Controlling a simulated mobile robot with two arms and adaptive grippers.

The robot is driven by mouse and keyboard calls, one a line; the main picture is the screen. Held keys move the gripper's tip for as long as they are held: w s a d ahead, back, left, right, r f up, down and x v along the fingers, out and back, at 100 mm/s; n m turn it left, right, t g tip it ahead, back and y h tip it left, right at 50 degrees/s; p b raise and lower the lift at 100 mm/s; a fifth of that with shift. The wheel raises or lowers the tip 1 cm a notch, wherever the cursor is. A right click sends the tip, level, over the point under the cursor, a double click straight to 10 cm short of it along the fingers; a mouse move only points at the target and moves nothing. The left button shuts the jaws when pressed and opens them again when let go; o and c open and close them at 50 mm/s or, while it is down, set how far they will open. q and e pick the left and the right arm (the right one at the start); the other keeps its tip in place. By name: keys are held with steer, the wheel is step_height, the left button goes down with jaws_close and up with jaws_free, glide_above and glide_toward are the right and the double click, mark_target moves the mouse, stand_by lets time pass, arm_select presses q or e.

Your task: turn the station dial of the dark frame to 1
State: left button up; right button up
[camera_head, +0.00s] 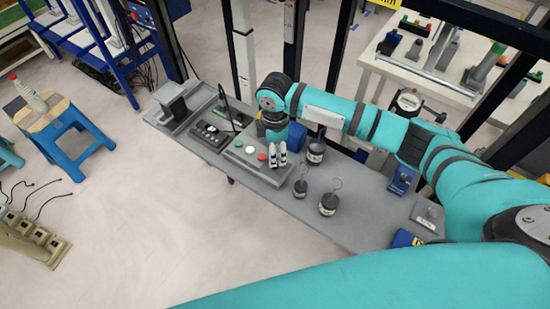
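The dark frame (338,45) has black posts that rise behind and beside a grey bench. On the bench stands a grey control box (243,165) with green, white and red buttons. I cannot make out the station dial or its setting; the right end of the box is partly hidden by my gripper. My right arm comes in from the right and bends down over the bench. My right gripper (278,155) points down at the right end of the box, its two black-and-white fingers close together. I cannot tell whether they touch anything. My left gripper is out of view.
Hooked dark weights (329,204) stand on the grey bench (360,222) right of the box. A dark panel (211,133) and a grey device (178,104) stand to its left. A blue stool (62,137) is at the far left.

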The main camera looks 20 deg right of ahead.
step_height(320, 180, up, 6)
steer(key=shift+r, duration=0.2)
steer(key=shift+s+f, duration=0.1)
steer(key=shift+f, duration=0.05)
stand_by(0.4)
